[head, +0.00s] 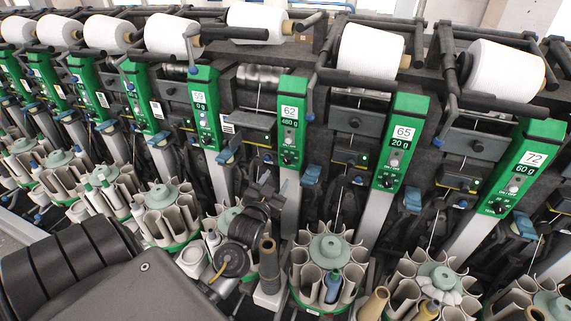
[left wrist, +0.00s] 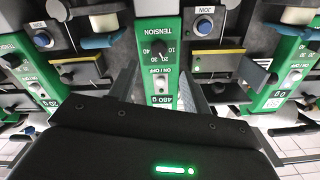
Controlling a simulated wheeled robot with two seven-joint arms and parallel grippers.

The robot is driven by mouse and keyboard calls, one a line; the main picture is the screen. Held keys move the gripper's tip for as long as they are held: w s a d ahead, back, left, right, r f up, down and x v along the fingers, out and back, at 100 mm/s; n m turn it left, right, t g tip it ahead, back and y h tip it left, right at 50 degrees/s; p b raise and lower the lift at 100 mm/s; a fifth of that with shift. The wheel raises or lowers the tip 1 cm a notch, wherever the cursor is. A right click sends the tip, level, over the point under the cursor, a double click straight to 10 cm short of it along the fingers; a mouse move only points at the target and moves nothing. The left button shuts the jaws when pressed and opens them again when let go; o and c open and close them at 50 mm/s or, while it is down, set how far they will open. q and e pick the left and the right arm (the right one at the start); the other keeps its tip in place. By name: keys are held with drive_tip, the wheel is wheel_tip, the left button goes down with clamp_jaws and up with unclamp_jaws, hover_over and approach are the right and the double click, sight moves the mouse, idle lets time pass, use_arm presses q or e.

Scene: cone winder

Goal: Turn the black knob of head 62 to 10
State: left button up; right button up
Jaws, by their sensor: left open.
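The green panel of head 62 (head: 293,86) stands in the middle of the head view, with a "480 g" display. Its black knob (head: 289,157) sits low on the panel, below the switch. In the left wrist view the panel appears upside down, with the knob (left wrist: 162,50) among the tension marks 10 to 40. I cannot tell exactly where its pointer stands. My left gripper (head: 268,184) is open and empty, just below the knob in the head view. In the left wrist view its fingers (left wrist: 162,76) stand apart on both sides of the panel. My right gripper is not seen.
Neighbouring panels 55 (head: 203,104), 65 (head: 401,134) and 72 (head: 524,165) flank it. A blue button labelled JOIN (left wrist: 204,23) is beside the panel. Bobbin magazines (head: 327,246) fill the space below; white yarn cones (head: 370,52) lie above.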

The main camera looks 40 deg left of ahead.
sight(287, 163)
use_arm(q)
drive_tip(key=p+x, duration=0.1)
drive_tip(key=x, duration=0.5)
drive_tip(key=shift+w+p, duration=0.3)
drive_tip(key=shift+x, duration=0.85)
drive_tip(key=shift+f, duration=0.1)
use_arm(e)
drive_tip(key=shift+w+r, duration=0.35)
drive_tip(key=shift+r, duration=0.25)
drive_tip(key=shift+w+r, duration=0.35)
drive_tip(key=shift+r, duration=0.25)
use_arm(q)
drive_tip(key=c, duration=1)
